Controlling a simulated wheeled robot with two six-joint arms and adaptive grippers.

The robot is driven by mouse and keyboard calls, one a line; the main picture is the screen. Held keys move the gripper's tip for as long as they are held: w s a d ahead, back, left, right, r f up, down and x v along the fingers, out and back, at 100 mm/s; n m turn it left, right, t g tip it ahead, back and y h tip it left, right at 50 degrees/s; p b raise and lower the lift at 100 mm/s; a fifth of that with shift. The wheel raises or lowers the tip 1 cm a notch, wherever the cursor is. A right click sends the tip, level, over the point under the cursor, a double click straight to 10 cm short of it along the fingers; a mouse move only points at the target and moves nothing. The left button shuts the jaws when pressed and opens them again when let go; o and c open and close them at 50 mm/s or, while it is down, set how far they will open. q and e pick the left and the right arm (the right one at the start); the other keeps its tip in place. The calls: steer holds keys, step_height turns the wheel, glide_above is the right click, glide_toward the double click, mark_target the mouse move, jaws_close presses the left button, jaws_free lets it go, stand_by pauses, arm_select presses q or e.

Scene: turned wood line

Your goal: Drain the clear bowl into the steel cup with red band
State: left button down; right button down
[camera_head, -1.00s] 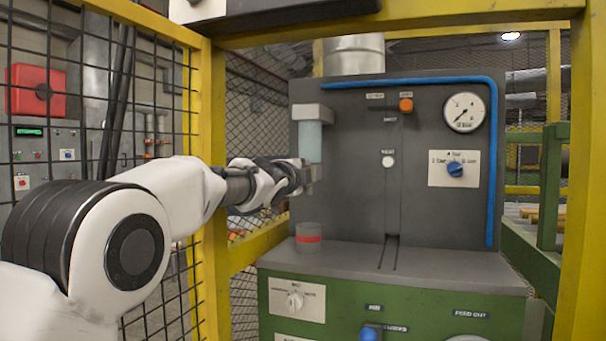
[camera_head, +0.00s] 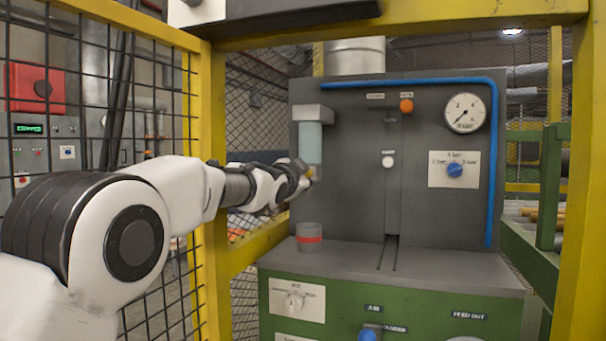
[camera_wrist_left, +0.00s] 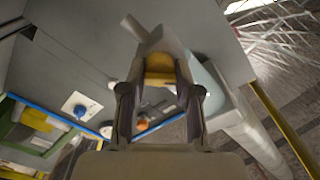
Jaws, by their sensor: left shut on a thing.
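The clear bowl (camera_head: 310,144), pale blue, hangs upright under a grey head on the machine's front panel. The steel cup with red band (camera_head: 309,238) stands upright on the grey ledge below it. My left gripper (camera_head: 307,174) is just under the bowl's bottom end. Part of the bowl (camera_wrist_left: 213,88) shows to the right of the fingers. I cannot see the cup's inside or any liquid stream. My right gripper is not in view.
Yellow posts (camera_head: 210,200) and wire mesh (camera_head: 100,80) frame the machine, close beside my left arm. A blue pipe (camera_head: 491,180), a pressure gauge (camera_head: 464,113) and a blue selector knob (camera_head: 455,170) are on the panel. The ledge (camera_head: 430,268) right of the cup is clear.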

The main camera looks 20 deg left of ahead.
arm_select(q)
steer(key=shift+f, duration=0.2)
stand_by(0.3)
steer(key=c, duration=0.8)
jaws_free()
steer(key=shift+s+r, duration=0.1)
steer(key=s, duration=1.1)
steer(key=shift+s+a, duration=0.25)
steer(key=shift+s, duration=0.15)
